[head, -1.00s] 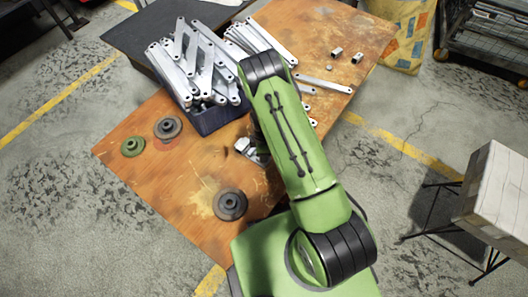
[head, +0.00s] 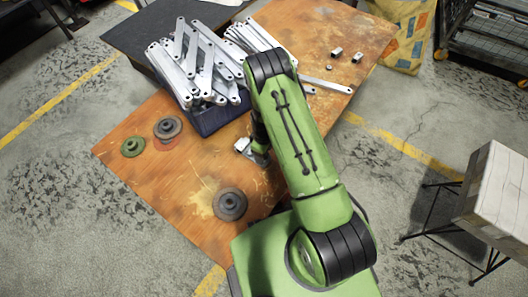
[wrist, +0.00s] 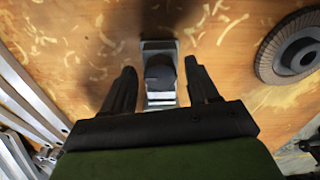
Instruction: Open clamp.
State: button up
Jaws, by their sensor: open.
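A small silvery metal piece, which looks like the clamp (head: 243,145), lies on the brown worktable beside my arm in the head view. In the wrist view the clamp (wrist: 161,98) shows as a metal body with a dark middle, between my two dark fingers. My gripper (wrist: 159,68) is open, with one finger on each side of the clamp and visible gaps between. A dark blurred shape lies just beyond the clamp's far end. In the head view my arm hides most of the gripper and part of the clamp.
A dark blue bin (head: 215,119) full of galvanized brackets (head: 195,65) stands behind the clamp. A grey disc (head: 230,204) lies in front, and more discs (head: 168,128) lie at left. Small metal parts (head: 336,52) lie at the back right. The table's left front is mostly clear.

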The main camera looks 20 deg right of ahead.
jog(key=m, duration=1.2)
jog(key=c, duration=0.9)
jog(key=shift+c, duration=0.2)
